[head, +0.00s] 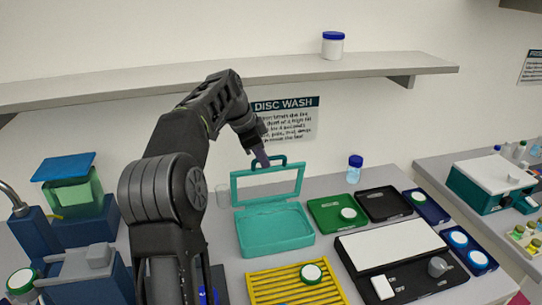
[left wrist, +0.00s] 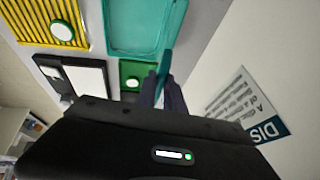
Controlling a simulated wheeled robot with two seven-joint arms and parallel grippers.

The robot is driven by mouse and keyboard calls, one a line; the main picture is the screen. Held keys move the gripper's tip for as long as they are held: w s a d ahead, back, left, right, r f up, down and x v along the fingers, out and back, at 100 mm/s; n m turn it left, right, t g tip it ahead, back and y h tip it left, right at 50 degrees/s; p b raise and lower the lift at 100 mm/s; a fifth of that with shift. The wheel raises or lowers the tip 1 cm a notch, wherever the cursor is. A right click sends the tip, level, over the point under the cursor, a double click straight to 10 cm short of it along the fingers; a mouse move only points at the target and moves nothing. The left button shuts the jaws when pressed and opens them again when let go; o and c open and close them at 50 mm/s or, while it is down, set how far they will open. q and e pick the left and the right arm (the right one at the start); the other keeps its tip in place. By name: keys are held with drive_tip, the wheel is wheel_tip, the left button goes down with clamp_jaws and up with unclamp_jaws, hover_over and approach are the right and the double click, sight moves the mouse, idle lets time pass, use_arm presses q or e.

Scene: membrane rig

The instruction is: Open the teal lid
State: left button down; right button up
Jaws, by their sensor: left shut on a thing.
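The teal lid (head: 236,192) is a frame with a clear window, and it stands raised, roughly upright, at the back edge of the teal box (head: 275,244). The box's inside shows from above. A dark handle loop (head: 283,158) sits on the lid's top edge. My left gripper (head: 262,158) comes down from above and is shut on this handle. In the left wrist view, the fingers (left wrist: 162,95) close on a thin part at the lid's edge (left wrist: 167,55). My right gripper is in neither view.
A yellow slatted rack (head: 297,284) lies in front of the box. A green tray (head: 325,214) and a black tray (head: 383,204) lie to its right. A blue-capped bottle (head: 354,169) stands behind them. A shelf (head: 200,88) runs along the wall above.

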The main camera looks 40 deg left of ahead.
use_arm(q)
drive_tip(key=shift+a+f, duration=0.25)
drive_tip(key=shift+f, duration=0.15)
drive_tip(key=c, duration=1.9)
unclamp_jaws()
drive_tip(key=o, duration=0.3)
drive_tip(key=shift+w+a, duration=0.15)
drive_tip(key=shift+o, duration=0.7)
drive_tip(key=shift+r, duration=0.2)
drive_tip(key=shift+r, duration=0.1)
